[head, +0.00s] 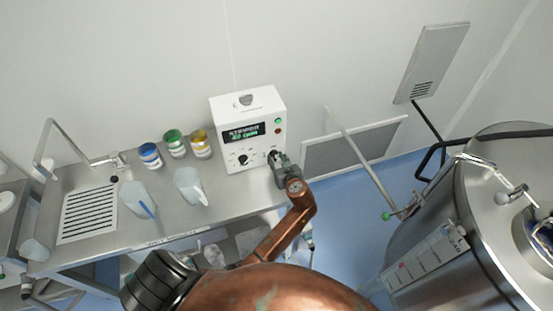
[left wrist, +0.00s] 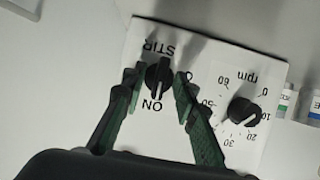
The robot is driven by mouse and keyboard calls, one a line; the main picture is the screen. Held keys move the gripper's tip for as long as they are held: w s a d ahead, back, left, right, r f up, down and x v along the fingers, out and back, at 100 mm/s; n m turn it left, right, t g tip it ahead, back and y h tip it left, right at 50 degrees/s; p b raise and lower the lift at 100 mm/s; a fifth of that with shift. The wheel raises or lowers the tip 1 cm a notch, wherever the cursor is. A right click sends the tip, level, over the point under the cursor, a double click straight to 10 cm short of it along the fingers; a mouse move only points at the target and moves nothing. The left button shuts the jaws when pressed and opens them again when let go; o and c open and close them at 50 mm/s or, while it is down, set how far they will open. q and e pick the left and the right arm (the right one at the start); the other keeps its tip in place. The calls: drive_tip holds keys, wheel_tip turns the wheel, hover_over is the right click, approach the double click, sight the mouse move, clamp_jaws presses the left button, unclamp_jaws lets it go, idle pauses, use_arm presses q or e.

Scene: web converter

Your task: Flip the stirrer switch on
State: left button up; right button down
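The white stirrer control box (head: 234,156) stands at the right end of the steel bench, its display lit with green text that looks like "STIRRER 40 rpm". In the left wrist view, the black STIR switch knob (left wrist: 159,75) is on the white panel, and its pale mark points toward the ON label. My left gripper (head: 277,160) is at the lower right of the box front. In the left wrist view its two green fingers (left wrist: 158,84) stand open on either side of the knob, with small gaps seen. My right gripper is out of view.
The rpm dial (left wrist: 244,111) sits beside the switch. Blue (head: 150,155), green (head: 174,143) and yellow (head: 200,144) jars and two clear jugs stand left of the box on the bench (head: 215,212). A large steel vessel (head: 440,220) is at right.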

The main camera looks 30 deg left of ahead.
use_arm(q)
drive_tip(key=shift+r, duration=0.1)
wheel_tip(320, 180, up, 10)
drive_tip(key=shift+f, duration=0.1)
idle(0.4)
drive_tip(key=shift+d, duration=0.1)
idle(0.3)
